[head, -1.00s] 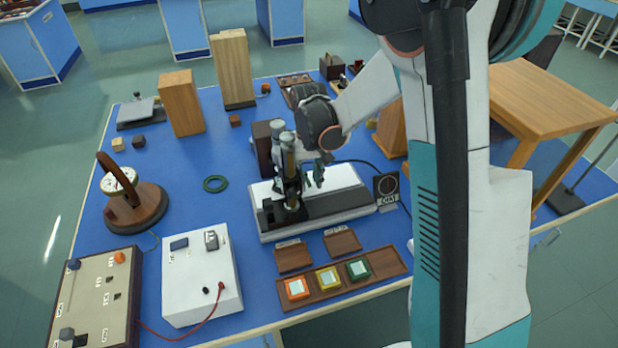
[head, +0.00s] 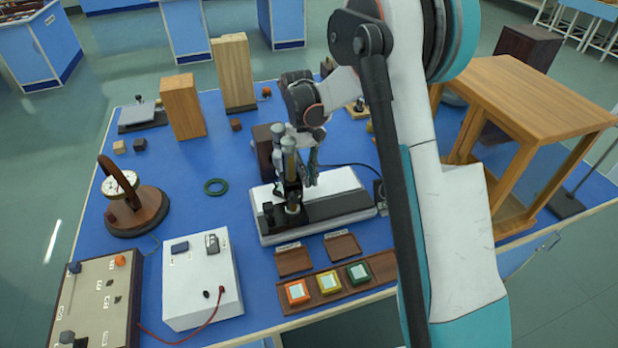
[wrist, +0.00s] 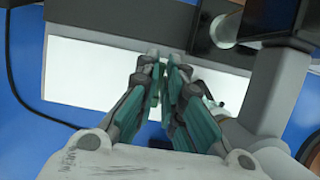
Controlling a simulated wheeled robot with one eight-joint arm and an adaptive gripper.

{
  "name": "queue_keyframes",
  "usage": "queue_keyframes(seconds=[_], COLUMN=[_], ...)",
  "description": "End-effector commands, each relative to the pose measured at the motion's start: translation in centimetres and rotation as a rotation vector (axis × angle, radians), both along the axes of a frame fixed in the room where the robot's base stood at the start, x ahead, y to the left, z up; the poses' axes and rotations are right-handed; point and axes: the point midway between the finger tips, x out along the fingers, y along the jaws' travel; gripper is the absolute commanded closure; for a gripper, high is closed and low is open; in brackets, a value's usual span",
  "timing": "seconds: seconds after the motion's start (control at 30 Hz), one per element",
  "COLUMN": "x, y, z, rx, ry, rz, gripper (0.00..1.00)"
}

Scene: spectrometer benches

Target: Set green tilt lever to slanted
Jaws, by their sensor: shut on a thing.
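The spectrometer (head: 340,207) stands on the blue bench, with a white base, a dark top strip and an upright brass-and-grey tube (head: 289,160). My gripper (head: 312,172) is low beside the tube, over the base. In the wrist view my gripper (wrist: 165,64) has its teal fingers close together over the white base (wrist: 90,75), shut on a small green piece (wrist: 154,94), which appears to be the green tilt lever. The fingers hide most of it, so its tilt cannot be read.
A dark block (head: 263,150) stands behind the tube. Colored buttons on a wooden strip (head: 313,293) lie in front, with a white box (head: 200,277) at front left.

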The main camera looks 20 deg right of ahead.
Motion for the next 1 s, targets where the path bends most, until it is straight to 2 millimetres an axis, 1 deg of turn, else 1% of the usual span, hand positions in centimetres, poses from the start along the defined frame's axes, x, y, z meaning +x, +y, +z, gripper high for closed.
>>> queue_keyframes(seconds=[0.13,0.4,0.43,0.5,0.87,1.0], x=[0.1,0.1,0.1,0.1,0.2,0.7], y=[0.0,0.0,0.0,0.0,0.0,0.0], z=[0.1,0.1,0.1,0.1,0.2,1.4], rx=[0.0,0.0,0.0,0.0,0.0,0.0], ry=[0.029,0.029,0.029,0.029,0.029,0.029], rz=[0.0,0.0,0.0,0.0,0.0,0.0], gripper=[1.0,1.0,0.85,0.72,0.72,0.72])
